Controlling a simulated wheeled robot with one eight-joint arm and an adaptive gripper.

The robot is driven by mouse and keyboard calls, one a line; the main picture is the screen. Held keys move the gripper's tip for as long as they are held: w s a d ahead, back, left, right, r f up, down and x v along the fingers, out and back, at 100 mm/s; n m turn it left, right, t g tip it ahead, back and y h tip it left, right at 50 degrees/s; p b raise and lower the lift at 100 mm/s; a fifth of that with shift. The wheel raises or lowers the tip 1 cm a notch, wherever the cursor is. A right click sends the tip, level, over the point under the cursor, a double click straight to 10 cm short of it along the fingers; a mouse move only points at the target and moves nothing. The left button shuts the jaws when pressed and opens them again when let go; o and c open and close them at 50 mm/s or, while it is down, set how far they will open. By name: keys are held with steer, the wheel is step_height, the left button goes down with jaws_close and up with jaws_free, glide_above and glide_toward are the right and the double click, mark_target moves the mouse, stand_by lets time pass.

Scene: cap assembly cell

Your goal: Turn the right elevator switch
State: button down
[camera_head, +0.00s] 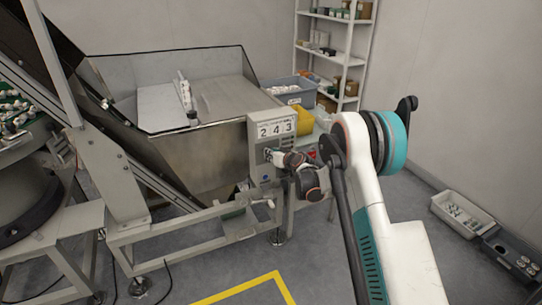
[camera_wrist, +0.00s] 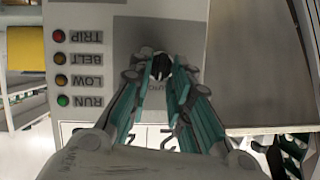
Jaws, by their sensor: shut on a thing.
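The grey control box (camera_head: 258,165) with the number display 2 4 3 stands at the right end of the elevator frame. In the wrist view, its panel (camera_wrist: 225,65) appears upside down. A small dark switch knob (camera_wrist: 161,62) sits on a darker plate of that panel. My gripper (camera_wrist: 160,76) is shut on the switch knob, with its teal-padded fingers on either side of it. In the head view, my gripper (camera_head: 272,156) reaches the front of the box from the right. The knob is hidden there, and the exact knob angle is hard to tell.
Indicator lights (camera_wrist: 61,79) labelled TRIP, BELT, LOW and RUN line the panel. A metal hopper (camera_head: 220,100) stands left of the box. A yellow bin (camera_head: 303,120) and a blue-grey crate (camera_head: 290,92) lie behind. Trays (camera_head: 462,213) rest on the floor at right.

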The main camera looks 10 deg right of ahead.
steer(key=shift+d+f+m+y, duration=0.2)
steer(key=shift+m+y, duration=0.6)
steer(key=shift+m, duration=0.4)
steer(key=shift+d+f+m+y, duration=0.15)
steer(key=shift+m+y, duration=0.65)
steer(key=shift+m, duration=0.4)
steer(key=shift+w+r, duration=0.15)
steer(key=shift+r, duration=0.05)
steer(key=c, duration=1.9)
jaws_free()
steer(key=shift+o, duration=0.9)
steer(key=shift+f, duration=0.1)
steer(key=v, duration=1.2)
steer(key=shift+w+d, duration=0.1)
steer(key=shift+w, duration=0.05)
